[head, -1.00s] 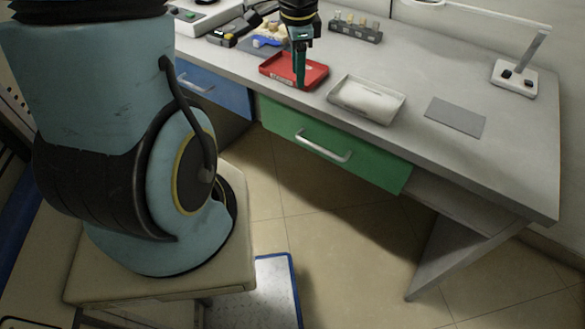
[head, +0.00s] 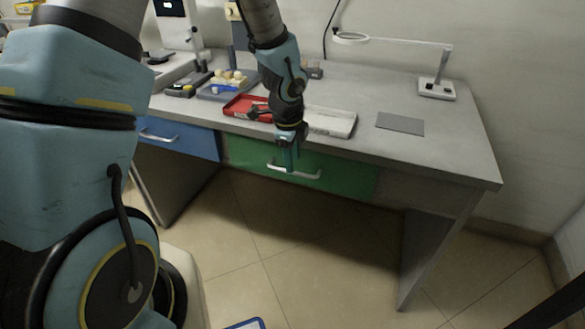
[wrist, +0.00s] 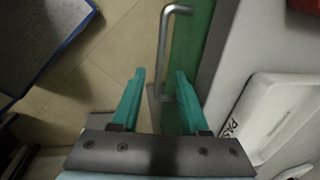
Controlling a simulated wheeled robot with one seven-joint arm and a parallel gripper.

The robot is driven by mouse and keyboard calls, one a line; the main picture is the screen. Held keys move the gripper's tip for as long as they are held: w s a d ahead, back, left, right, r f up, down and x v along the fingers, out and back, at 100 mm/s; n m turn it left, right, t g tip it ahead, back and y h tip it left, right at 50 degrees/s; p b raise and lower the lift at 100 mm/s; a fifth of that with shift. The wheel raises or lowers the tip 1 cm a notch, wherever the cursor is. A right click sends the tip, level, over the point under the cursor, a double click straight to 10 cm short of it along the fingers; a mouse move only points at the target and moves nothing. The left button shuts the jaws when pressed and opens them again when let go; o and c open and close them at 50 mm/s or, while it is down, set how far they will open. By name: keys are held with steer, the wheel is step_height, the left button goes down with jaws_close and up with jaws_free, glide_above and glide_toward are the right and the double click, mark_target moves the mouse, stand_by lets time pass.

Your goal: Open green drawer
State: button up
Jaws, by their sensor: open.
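The green drawer (head: 345,174) sits under the front edge of the grey desk and looks shut. Its pale bar handle (head: 309,175) runs across its front. My gripper (head: 291,160) points down in front of the drawer, over the handle's middle in the head view. In the wrist view my open gripper (wrist: 158,88) has two teal fingers apart, and the handle (wrist: 163,50) runs up from between them. The green drawer front (wrist: 190,45) lies to the right of the handle there. Whether the handle is touched by a finger I cannot tell.
The blue drawer (head: 185,139) is left of the green one. On the desk (head: 440,150) are a red tray (head: 240,104), a white tray (head: 332,122), a grey mat (head: 400,123) and a lamp (head: 436,88). The floor (head: 320,245) below the drawer is clear.

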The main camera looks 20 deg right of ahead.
steer(key=shift+w+d+f, duration=0.1)
steer(key=shift+w+f, duration=0.05)
steer(key=shift+f, duration=0.65)
steer(key=shift+w+d+f, duration=0.1)
steer(key=shift+f, duration=0.65)
jaws_close()
